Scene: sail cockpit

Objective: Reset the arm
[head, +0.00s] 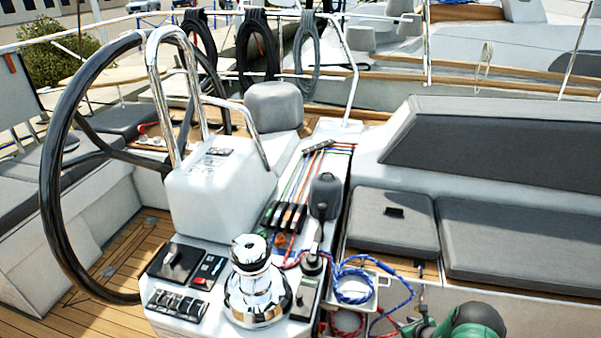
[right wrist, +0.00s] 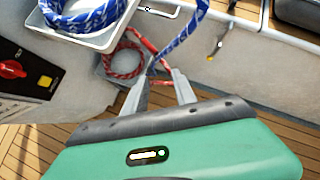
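My right gripper (head: 408,325) is at the bottom edge of the head view, below the winch console's right side. In the right wrist view its two grey fingers (right wrist: 158,88) stand apart with nothing clearly held between them. A red rope (right wrist: 123,60) lies coiled in a lower bin just beyond the fingertips, and one strand runs close to them. A blue rope (head: 353,286) is coiled in a white tray (head: 384,293), and its tail hangs over toward my right gripper. My left gripper is not in view.
A chrome winch (head: 257,285) and black switch panels stand on the console (head: 222,198). A large black steering wheel (head: 50,190) is at left. Grey cushions (head: 392,222) cover the bench at right. Teak floor (head: 110,265) is open at lower left.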

